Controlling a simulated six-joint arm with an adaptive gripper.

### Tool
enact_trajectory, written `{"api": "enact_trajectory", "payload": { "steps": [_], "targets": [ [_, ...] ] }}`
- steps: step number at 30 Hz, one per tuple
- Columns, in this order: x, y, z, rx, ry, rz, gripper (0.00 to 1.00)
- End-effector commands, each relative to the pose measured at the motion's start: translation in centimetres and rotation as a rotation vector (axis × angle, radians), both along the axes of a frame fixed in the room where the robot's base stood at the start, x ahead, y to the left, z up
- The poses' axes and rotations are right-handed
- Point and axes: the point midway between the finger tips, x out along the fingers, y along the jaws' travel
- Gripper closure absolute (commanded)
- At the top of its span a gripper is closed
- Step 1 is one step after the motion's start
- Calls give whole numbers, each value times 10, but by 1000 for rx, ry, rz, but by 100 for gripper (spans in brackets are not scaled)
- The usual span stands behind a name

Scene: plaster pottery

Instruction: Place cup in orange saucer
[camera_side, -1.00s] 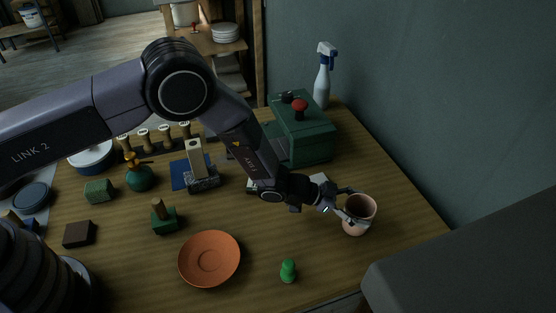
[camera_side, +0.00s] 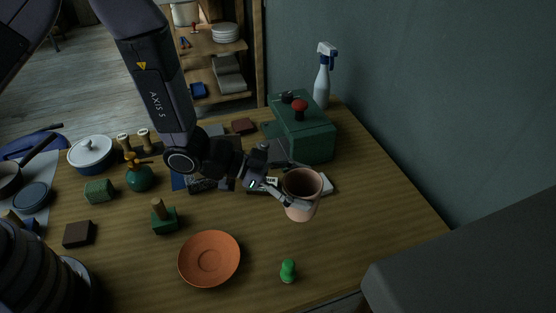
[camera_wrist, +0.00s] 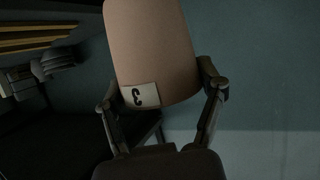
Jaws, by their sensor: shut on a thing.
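The cup (camera_side: 301,197) is pinkish and upright with its open mouth up. My gripper (camera_side: 287,193) is shut on it from the left, and the cup appears held above the table. In the wrist view the cup (camera_wrist: 155,50) sits between both fingers of my gripper (camera_wrist: 165,95), with a pale label bearing a dark figure on its side. The orange saucer (camera_side: 209,259) lies flat and empty on the table, in front and to the left of the cup.
A green pawn-shaped piece (camera_side: 288,271) stands right of the saucer. A green block with a wooden handle (camera_side: 164,217) is behind the saucer to the left. A green box with a red knob (camera_side: 302,130) and a spray bottle (camera_side: 323,77) are at the back.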

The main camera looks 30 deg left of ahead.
Motion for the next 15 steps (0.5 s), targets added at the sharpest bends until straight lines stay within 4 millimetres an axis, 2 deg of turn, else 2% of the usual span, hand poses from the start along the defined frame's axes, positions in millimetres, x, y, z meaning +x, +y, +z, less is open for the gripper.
{"api": "enact_trajectory", "payload": {
  "steps": [5, 8, 15],
  "targets": [
    [-14, 23, -8, 1, 2, -125, 71],
    [-28, 42, -16, -1, 4, -250, 71],
    [-76, 99, -28, -1, 2, -567, 71]
  ]
}}
